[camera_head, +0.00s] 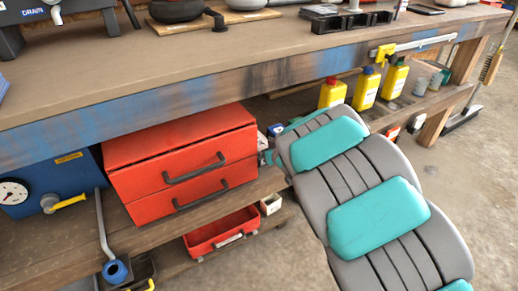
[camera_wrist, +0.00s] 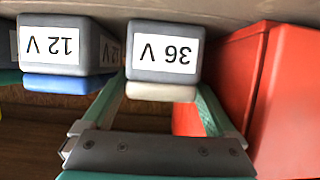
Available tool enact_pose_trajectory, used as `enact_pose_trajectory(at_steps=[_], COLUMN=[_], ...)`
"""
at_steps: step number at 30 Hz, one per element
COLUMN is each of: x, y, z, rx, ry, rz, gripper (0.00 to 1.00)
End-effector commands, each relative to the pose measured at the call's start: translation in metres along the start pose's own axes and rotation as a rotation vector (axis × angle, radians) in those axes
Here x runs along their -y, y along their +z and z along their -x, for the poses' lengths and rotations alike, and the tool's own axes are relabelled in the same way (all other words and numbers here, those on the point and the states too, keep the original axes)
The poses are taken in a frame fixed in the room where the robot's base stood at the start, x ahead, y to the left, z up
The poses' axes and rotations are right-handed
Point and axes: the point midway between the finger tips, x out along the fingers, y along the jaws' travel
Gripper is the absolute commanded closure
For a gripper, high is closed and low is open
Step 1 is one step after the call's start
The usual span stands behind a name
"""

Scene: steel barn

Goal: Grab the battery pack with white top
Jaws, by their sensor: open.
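The battery pack with a white top (camera_wrist: 163,91) is in the middle of the wrist view. That view is upside down, so the off-white top lies below the grey body, whose label reads 36 V. My gripper (camera_wrist: 162,103) is open, with one teal finger on each side of this pack. I cannot tell whether the fingers touch it. A grey 12 V battery pack with a blue top (camera_wrist: 68,84) stands to its left, beyond the left finger. In the head view my arm reaches under the workbench and its end is mostly hidden.
A red drawer cabinet (camera_head: 180,155) stands on the shelf close beside my gripper; its red side (camera_wrist: 285,95) fills the right of the wrist view. The workbench top (camera_head: 200,65) is overhead. Yellow bottles (camera_head: 367,88) stand beyond my arm.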

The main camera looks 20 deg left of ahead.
Motion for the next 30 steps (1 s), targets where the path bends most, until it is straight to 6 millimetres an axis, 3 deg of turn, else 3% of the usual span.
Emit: enact_pose_trajectory(at_steps=[4,11,30], x=[0.0004,0.0,-0.0001], y=[0.003,0.0022,0.0017], z=[-0.0143,-0.0152,-0.015], rx=[0.004,0.004,0.003], ry=[-0.001,0.001,0.001], rz=[-0.001,-0.001,-0.001], gripper=[0.07,0.07,0.8])
